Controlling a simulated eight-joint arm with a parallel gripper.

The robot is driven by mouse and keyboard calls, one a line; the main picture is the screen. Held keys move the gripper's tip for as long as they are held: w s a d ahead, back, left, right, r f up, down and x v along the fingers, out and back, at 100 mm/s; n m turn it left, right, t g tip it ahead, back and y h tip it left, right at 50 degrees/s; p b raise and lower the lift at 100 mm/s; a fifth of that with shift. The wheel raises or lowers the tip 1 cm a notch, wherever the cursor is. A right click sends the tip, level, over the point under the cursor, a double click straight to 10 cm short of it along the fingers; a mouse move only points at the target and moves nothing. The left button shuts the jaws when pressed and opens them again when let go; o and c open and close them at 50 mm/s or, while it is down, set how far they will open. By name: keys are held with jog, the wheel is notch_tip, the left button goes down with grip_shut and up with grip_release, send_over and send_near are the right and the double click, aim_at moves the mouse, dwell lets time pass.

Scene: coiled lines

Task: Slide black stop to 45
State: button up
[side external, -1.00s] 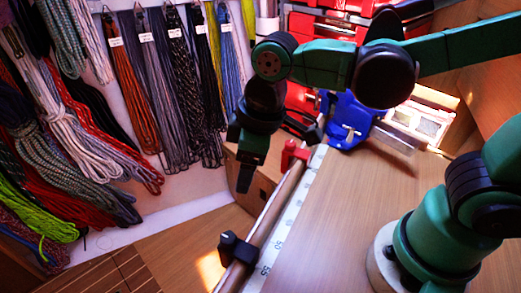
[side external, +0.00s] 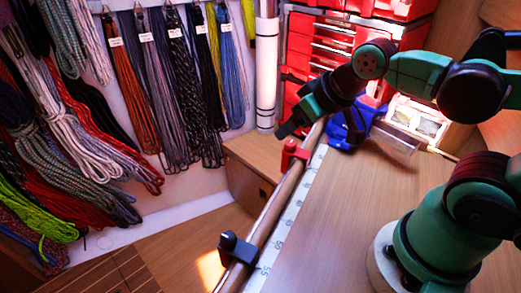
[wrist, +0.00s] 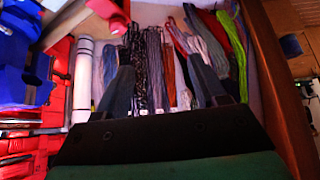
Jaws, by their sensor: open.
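The black stop (side external: 238,248) sits on the rail (side external: 268,215) at the table's edge, near the front. It stands beside the scale (side external: 285,222), close to the mark 55. A red stop (side external: 294,155) sits farther back on the same rail. My gripper (side external: 288,126) is above and behind the red stop, tilted and pointing left toward the hanging ropes. It is well apart from the black stop. In the wrist view my gripper (wrist: 165,78) shows two spread fingers with nothing between them. The black stop is not seen in the wrist view.
A blue fixture (side external: 350,122) stands at the rail's far end, with red drawers (side external: 300,75) behind. Coiled ropes (side external: 170,100) hang on the left wall, and a white roll (side external: 266,75) stands beside them. The wooden tabletop (side external: 335,235) right of the scale is clear.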

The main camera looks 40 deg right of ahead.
jog(key=shift+o, duration=0.2)
jog(key=shift+o, duration=0.3)
jog(key=shift+a, duration=0.15)
jog(key=n+g, duration=0.4)
jog(key=g, duration=0.3)
send_over(242, 250)
notch_tip(242, 250, down, 5)
jog(key=shift+w+r, duration=0.1)
jog(key=shift+f, duration=2.85)
grip_shut()
